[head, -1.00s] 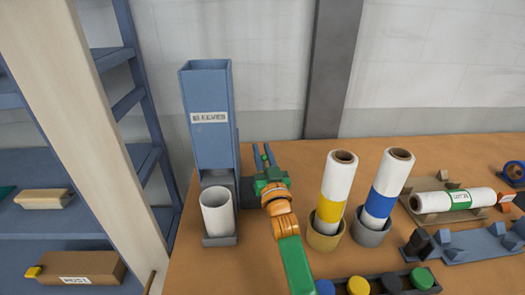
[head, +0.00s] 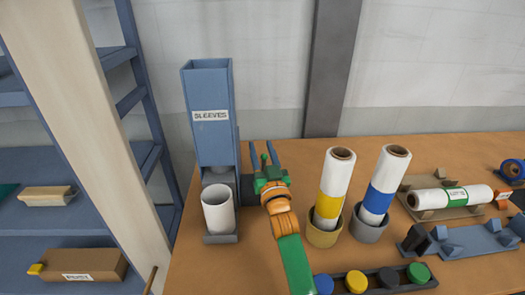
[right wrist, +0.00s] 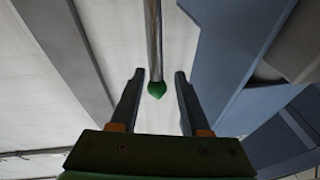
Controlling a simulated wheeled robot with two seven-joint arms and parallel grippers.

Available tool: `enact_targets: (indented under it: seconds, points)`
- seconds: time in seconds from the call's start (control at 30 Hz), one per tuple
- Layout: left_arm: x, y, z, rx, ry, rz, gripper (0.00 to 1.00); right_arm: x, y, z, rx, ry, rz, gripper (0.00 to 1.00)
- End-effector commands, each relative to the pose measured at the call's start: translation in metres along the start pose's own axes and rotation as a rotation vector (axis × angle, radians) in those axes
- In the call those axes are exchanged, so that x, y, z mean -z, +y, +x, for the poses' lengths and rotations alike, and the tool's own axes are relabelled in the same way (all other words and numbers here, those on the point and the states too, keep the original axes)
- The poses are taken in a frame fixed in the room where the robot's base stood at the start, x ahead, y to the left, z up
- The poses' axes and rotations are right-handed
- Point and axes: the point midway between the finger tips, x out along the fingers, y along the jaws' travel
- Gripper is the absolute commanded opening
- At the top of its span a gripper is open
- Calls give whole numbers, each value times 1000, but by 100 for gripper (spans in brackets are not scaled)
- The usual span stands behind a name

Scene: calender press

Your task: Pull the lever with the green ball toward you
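The lever shows in the right wrist view as a thin metal rod (right wrist: 153,35) with a green ball (right wrist: 157,90) at its end. My right gripper (right wrist: 159,74) is open, and the ball appears between its two fingers with a gap on each side. I cannot tell how deep the ball sits between them. In the head view my right gripper (head: 262,146) is beside the blue sleeve dispenser (head: 212,125), on its right, with a small green spot between the fingers. The rest of the lever is hidden there. My left gripper is not in view.
A white sleeve (head: 218,213) stands at the dispenser's foot. Right of my arm stand a yellow-banded roll (head: 333,190) and a blue-banded roll (head: 386,185) in holders. A row of coloured buttons (head: 388,279) lies in front. A roll (head: 450,197) lies on a cradle.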

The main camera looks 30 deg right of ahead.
Motion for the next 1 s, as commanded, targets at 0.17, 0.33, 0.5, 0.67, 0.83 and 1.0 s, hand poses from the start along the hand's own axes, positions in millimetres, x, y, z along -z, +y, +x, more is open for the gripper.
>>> enact_targets:
  seconds: [0.17,0.33,0.5,0.67,0.83,1.0]
  points:
    - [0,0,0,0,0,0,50,-1,0,0,-1,-3,0,46]
    - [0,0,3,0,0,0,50,-3,0,-16,0,-3,0,46]
    - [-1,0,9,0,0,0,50,-1,-1,-53,0,-1,1,46]
    - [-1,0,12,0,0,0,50,0,-2,-72,0,0,-1,46]
    - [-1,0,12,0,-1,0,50,2,-2,-74,0,1,-1,46]
    - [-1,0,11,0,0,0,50,2,-2,-74,1,1,-1,46]
